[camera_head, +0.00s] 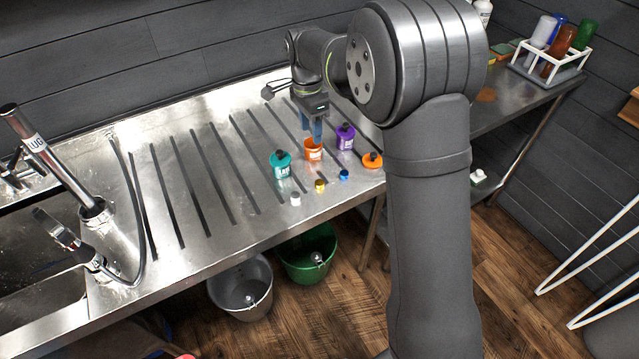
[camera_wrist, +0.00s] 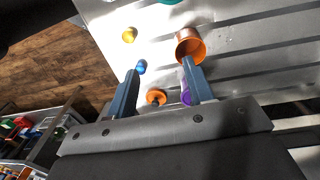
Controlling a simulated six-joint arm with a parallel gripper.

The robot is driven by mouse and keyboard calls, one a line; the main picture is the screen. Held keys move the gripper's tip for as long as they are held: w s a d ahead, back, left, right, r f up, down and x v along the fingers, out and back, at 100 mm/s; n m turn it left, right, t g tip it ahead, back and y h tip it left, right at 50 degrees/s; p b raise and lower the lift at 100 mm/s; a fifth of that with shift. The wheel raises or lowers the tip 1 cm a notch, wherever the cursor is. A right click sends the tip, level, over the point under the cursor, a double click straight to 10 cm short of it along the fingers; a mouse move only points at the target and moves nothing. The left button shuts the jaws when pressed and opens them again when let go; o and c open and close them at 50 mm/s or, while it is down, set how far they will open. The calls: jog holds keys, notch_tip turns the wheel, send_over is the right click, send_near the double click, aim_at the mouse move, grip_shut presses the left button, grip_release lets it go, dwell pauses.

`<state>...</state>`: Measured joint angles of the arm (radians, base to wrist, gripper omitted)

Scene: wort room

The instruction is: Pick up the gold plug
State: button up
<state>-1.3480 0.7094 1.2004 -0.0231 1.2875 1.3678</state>
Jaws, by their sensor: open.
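The gold plug (camera_head: 320,186) stands on the steel drainboard near its front edge, between a white plug (camera_head: 295,199) and a blue plug (camera_head: 343,175). It also shows in the wrist view (camera_wrist: 129,35), beyond the fingertips and to the left. My gripper (camera_wrist: 160,68) is open, with nothing between its fingers. In the head view my gripper (camera_head: 316,132) hangs over the orange cup (camera_head: 313,152), behind the gold plug and apart from it. In the wrist view the right fingertip overlaps the cup; I cannot tell whether they touch.
The sink and taps are far left. Buckets (camera_head: 308,255) stand below the front edge. The drainboard's left part is clear.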

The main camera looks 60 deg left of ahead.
jog(key=s+d+r+m, duration=0.2)
jog(key=d+r+m, duration=0.15)
jog(key=m, duration=1.25)
send_over(319, 182)
jog(key=a, duration=0.1)
jog(key=shift+h, duration=0.4)
jog(key=f, duration=1)
jog(key=shift+s, duration=0.3)
jog(key=shift+w+d+f, duration=0.1)
jog(key=shift+d+f, duration=0.05)
jog(key=shift+f, duration=0.75)
jog(key=shift+w+d+f, duration=0.1)
jog(key=shift+w+f, duration=0.05)
jog(key=shift+f, duration=0.75)
jog(key=shift+w+d+f, duration=0.1)
jog(key=shift+d+f, duration=0.05)
jog(key=shift+f, duration=0.75)
grip_shut()
